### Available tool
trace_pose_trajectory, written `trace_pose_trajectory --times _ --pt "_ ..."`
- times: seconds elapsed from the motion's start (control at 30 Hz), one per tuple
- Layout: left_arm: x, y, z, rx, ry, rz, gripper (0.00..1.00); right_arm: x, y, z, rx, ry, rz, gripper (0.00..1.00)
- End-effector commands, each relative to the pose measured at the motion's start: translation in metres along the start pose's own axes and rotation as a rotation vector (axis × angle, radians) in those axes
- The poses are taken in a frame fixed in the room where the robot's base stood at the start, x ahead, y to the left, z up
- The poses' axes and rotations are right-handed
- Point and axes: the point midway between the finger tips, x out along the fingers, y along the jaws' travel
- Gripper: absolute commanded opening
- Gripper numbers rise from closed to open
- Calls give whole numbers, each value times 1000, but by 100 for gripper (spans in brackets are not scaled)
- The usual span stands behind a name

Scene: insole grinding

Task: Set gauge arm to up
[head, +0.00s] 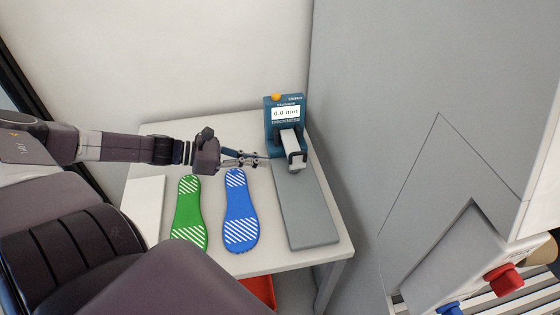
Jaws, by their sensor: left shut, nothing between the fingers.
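The thickness gauge (284,104) is a blue-green device with a lit display reading 0.0 mm and an orange button on top. It stands at the back of a flat grey base plate (306,216). Its gauge arm (290,142), a light bar with a dark end, points forward and looks low over the plate. My left gripper (264,160) is shut and empty, with its fingertips just left of the arm's dark end. I cannot tell whether they touch it. My right gripper is not in view.
A green insole (189,218) and a blue insole (239,216) lie on the white table (330,205), below my left gripper. A white pad (143,205) lies at the left. A grey machine wall (400,90) with a red knob (503,279) closes off the right side.

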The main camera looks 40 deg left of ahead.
Motion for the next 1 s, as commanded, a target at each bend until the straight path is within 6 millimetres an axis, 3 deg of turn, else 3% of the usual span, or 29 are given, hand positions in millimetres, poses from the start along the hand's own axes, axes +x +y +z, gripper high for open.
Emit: trace_pose_trajectory --times 0.07,0.3,0.5,1.0 --pt "16 0 -4 4 -7 0 0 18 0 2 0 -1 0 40" --pt "42 1 -1 3 -6 2 0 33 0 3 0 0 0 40" --pt "55 1 0 1 -4 2 0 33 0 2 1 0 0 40" --pt "64 0 0 -1 0 1 0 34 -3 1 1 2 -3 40"
